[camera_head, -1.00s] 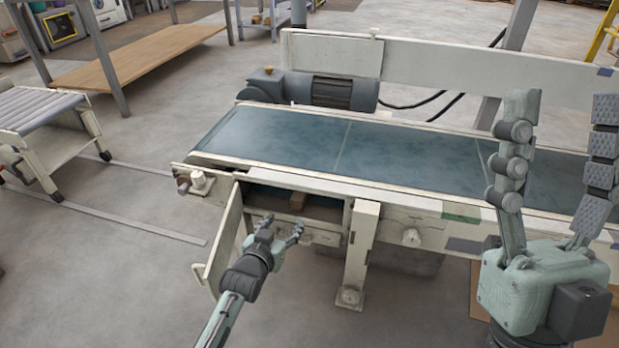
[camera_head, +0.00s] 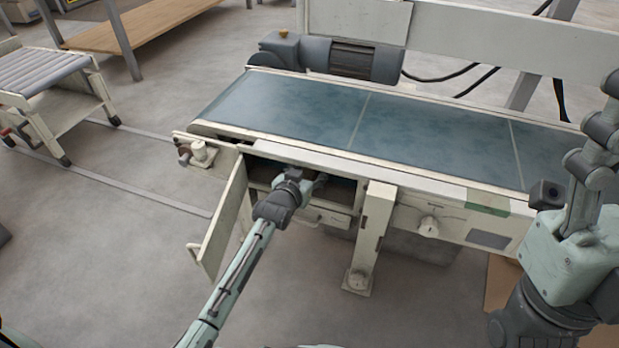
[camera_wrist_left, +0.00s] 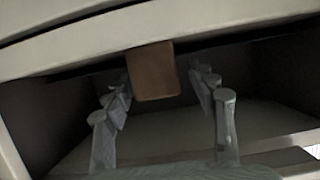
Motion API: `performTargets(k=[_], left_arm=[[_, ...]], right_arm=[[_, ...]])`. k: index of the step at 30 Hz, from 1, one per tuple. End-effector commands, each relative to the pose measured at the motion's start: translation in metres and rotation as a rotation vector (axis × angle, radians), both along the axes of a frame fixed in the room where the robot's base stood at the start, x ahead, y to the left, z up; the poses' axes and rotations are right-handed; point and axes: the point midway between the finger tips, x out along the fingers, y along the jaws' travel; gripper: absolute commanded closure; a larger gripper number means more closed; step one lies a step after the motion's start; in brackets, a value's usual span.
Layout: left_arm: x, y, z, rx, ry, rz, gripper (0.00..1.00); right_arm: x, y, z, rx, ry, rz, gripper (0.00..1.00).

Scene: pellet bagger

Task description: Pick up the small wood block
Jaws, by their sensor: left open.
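The small wood block (camera_wrist_left: 153,72) is brown and shows in the left wrist view, between and slightly beyond the fingertips of my left gripper (camera_wrist_left: 163,88). The fingers are spread on either side of it, with a visible gap on the right; I cannot tell whether the left one touches. In the head view my left gripper (camera_head: 306,181) reaches into the open compartment (camera_head: 262,170) under the conveyor, and the block is hidden there. My right gripper (camera_head: 592,165) is at the right edge of the head view, partly cut off.
The compartment's door (camera_head: 226,220) stands open to the left of my left arm. A conveyor leg (camera_head: 372,235) stands right of the opening, and the blue belt (camera_head: 300,110) runs above. A roller stand (camera_head: 48,75) is at the far left.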

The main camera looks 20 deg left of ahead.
Motion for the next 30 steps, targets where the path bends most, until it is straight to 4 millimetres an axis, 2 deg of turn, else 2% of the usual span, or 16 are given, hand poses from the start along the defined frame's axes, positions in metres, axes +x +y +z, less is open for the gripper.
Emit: performTargets(k=[6,19,30], left_arm=[[0.0006,-0.0002,0.0005,0.000,0.000,0.000,0.43],[0.0003,-0.0001,0.0002,0.000,0.000,0.000,0.96],[0.0006,0.0000,0.0078,0.000,-0.002,0.000,0.97]], right_arm=[[0.0001,0.0000,0.0009,-0.001,0.000,0.000,0.41],[-0.0001,0.0001,0.0009,-0.001,0.000,0.000,0.41],[-0.0005,0.0000,0.0050,-0.001,-0.001,0.000,0.41]])
